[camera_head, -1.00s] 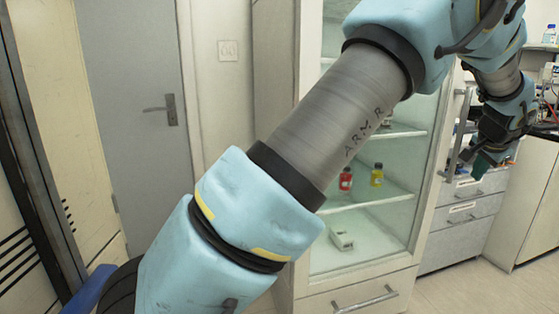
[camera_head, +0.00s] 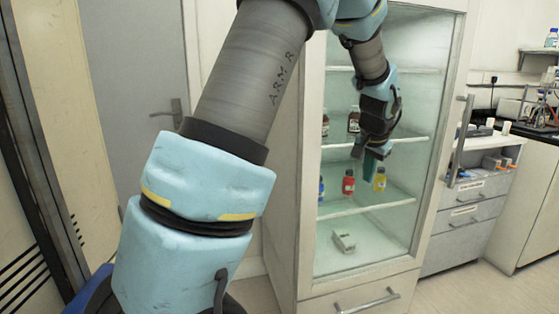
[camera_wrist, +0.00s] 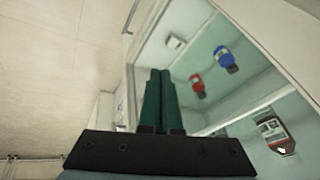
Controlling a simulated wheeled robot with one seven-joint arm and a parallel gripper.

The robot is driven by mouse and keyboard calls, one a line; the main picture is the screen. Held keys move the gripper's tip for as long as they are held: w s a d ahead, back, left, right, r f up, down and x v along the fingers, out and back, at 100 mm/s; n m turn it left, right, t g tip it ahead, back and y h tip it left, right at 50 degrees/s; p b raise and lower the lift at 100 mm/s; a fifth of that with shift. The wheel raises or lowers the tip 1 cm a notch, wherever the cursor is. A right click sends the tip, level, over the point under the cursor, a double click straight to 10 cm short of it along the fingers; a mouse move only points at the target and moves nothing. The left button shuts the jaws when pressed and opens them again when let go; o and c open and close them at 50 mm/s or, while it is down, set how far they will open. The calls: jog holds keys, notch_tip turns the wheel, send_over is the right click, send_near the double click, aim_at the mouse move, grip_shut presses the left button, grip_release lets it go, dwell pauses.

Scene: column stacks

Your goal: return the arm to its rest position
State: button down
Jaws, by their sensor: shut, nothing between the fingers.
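My arm (camera_head: 250,75) rises across the head view from the lower left and bends over at the top, its forearm hanging down at the right. My gripper (camera_head: 372,165) points down in front of the glass-fronted cabinet (camera_head: 312,130). In the wrist view its two green fingers (camera_wrist: 159,100) lie together with nothing between them. In the head view the fingertips overlap the shelf area near the red and yellow bottles; I cannot tell the exact distance to the glass.
The cabinet holds a red bottle (camera_head: 348,183), a yellow bottle (camera_head: 380,179), a brown bottle (camera_head: 354,121) and a small white box (camera_head: 343,241). A grey door (camera_head: 135,90) is at left. Drawers (camera_head: 470,210) and a counter (camera_head: 535,148) are at right.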

jog(key=s+a+n+g+y+p, duration=0.1)
jog(key=s+a+n, duration=0.15)
jog(key=a, duration=0.75)
jog(key=s+a+n+g+p, duration=0.1)
jog(key=s+a+n, duration=0.15)
jog(key=a, duration=0.65)
jog(key=s+a+f+n+g+p, duration=0.1)
jog(key=s+a+n, duration=0.2)
jog(key=s+a, duration=0.8)
jog(key=shift+s+a+f+n, duration=0.2)
jog(key=shift+s+a+n, duration=0.1)
jog(key=shift+s, duration=0.55)
jog(key=c, duration=1.5)
grip_release()
